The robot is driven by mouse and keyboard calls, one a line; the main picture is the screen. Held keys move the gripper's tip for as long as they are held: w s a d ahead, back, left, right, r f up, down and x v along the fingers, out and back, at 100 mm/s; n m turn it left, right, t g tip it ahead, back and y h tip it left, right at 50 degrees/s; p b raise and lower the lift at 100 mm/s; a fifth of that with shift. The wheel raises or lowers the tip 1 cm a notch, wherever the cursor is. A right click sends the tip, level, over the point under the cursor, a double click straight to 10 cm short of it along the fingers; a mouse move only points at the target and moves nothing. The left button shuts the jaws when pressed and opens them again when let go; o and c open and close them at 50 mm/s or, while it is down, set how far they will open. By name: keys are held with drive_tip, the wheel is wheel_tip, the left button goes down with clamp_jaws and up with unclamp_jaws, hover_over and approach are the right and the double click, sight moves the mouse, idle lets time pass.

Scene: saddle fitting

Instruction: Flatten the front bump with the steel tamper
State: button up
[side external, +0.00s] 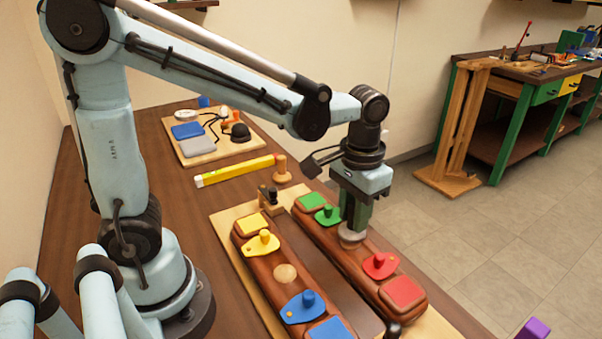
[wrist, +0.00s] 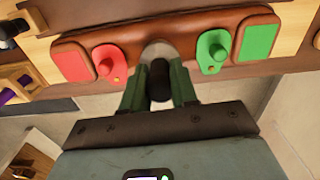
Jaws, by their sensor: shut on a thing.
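My gripper (side external: 356,210) is shut on the steel tamper (side external: 350,238), which points down over the far brown padded bar (side external: 333,247), between its green and red tabs. In the wrist view, the tamper's dark handle (wrist: 158,80) stands between my fingers, and its grey steel head (wrist: 160,52) is against or just above the bar; I cannot tell if it touches. Any bump under the head is hidden. A round tan bump (side external: 286,273) shows on the near brown bar (side external: 268,262), between the yellow tab (side external: 262,243) and the blue tab (side external: 302,307).
Both bars lie on a light wooden board (side external: 222,219). A dark clamp-like piece (side external: 269,198) stands at its far end. Beyond are a wooden peg (side external: 282,170), a yellow level (side external: 235,171) and a board with pads (side external: 205,157). A red tab (side external: 381,265) stands close to the tamper.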

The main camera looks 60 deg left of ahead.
drive_tip(key=shift+f, duration=0.9)
idle(1.7)
drive_tip(key=shift+r, duration=2.5)
